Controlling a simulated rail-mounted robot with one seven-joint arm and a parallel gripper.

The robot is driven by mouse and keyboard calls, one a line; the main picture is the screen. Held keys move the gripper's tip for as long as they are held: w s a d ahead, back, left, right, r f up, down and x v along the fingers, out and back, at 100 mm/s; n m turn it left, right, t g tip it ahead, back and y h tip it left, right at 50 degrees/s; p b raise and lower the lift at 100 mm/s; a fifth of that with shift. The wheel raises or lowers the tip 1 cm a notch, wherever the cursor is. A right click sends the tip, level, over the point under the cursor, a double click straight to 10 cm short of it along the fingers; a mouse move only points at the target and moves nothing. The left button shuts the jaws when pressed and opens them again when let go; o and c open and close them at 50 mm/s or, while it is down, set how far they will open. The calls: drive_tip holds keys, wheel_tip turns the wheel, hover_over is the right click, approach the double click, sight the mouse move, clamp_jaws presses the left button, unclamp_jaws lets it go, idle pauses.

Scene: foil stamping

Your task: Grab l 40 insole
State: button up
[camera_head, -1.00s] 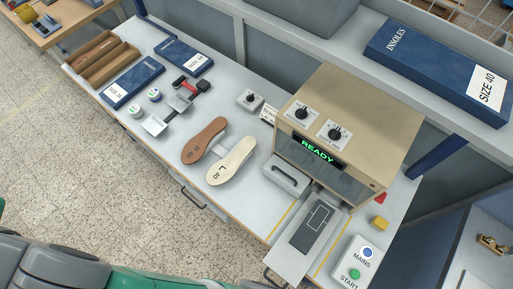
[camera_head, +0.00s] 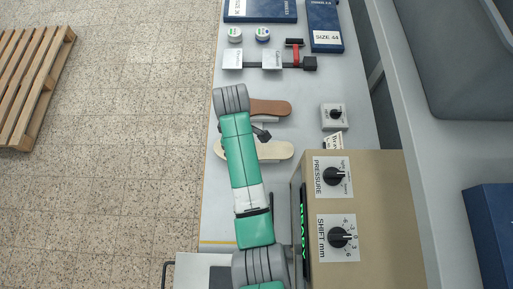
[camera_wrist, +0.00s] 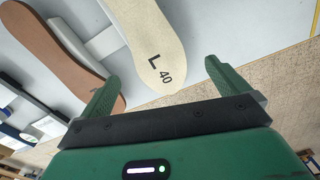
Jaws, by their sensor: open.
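The L 40 insole (camera_head: 278,151) is cream and lies flat on the bench beside the stamping machine, partly covered by my arm in the head view. In the wrist view its heel end, marked "L 40" (camera_wrist: 158,50), shows ahead of and between my fingers. My gripper (camera_wrist: 160,72) is open and nothing is held. The gap between the fingers and the insole cannot be told exactly. The brown insole (camera_head: 270,107) lies parallel to it and also shows in the wrist view (camera_wrist: 50,50), near and partly behind the left finger.
The stamping machine (camera_head: 380,220) stands close by with its pressure and shift dials. A small dial box (camera_head: 333,116), two small tins, a clamp-like fixture and blue insole boxes (camera_head: 326,25) are on the bench (camera_head: 360,90). A pallet (camera_head: 32,75) is on the floor.

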wheel_tip(320, 180, down, 6)
drive_tip(key=shift+w+d+r+b, duration=0.1)
drive_tip(key=shift+b, duration=0.35)
drive_tip(key=c, duration=1)
